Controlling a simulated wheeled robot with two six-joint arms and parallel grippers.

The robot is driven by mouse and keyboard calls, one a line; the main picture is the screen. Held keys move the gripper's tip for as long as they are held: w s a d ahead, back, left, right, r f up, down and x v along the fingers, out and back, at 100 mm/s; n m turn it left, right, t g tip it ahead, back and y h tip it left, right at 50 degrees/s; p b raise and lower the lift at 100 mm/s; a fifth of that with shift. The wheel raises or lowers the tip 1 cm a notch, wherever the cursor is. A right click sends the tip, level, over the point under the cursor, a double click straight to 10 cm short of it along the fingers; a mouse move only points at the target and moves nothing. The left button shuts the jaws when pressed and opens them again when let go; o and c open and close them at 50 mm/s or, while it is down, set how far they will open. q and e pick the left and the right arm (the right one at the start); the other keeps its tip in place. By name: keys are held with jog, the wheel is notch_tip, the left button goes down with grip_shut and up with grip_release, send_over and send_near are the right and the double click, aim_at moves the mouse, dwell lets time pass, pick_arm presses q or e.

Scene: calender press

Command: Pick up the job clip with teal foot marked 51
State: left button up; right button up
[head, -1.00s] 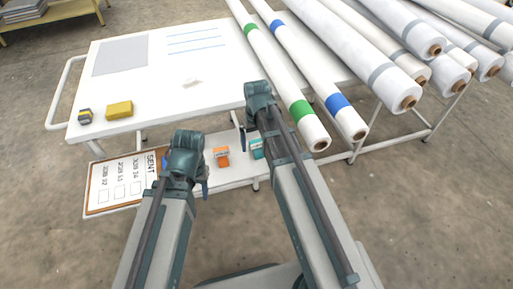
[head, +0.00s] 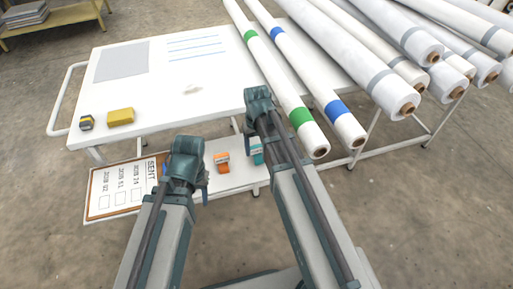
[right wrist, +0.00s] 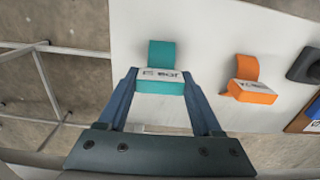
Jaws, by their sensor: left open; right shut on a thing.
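The teal-footed job clip (right wrist: 160,66) stands on the white lower shelf, with a white printed label on its foot that I cannot read clearly. It shows partly in the head view (head: 256,150), beside my right arm. My right gripper (right wrist: 160,88) is shut on its teal foot, one blue finger at each side. An orange-footed clip (head: 222,162) stands apart from it; it also shows in the right wrist view (right wrist: 250,92). My left gripper (head: 203,190) is open and empty near the sign board.
A framed board headed SENT (head: 126,188) lies at the shelf's left. The white table (head: 205,65) holds a yellow block (head: 120,117) and a small dark-and-yellow item (head: 87,122). Long rolls with green and blue bands (head: 301,117) overhang close to my right arm.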

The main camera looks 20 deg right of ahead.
aim_at(257, 146)
jog(key=shift+r+p, duration=0.4)
jog(key=shift+r, duration=0.2)
notch_tip(257, 146, up, 2)
jog(key=shift+r+p, duration=0.1)
jog(key=shift+p, duration=0.9)
jog(key=s+a+r+p, duration=0.1)
jog(key=s+a, duration=1)
jog(key=shift+a, duration=0.25)
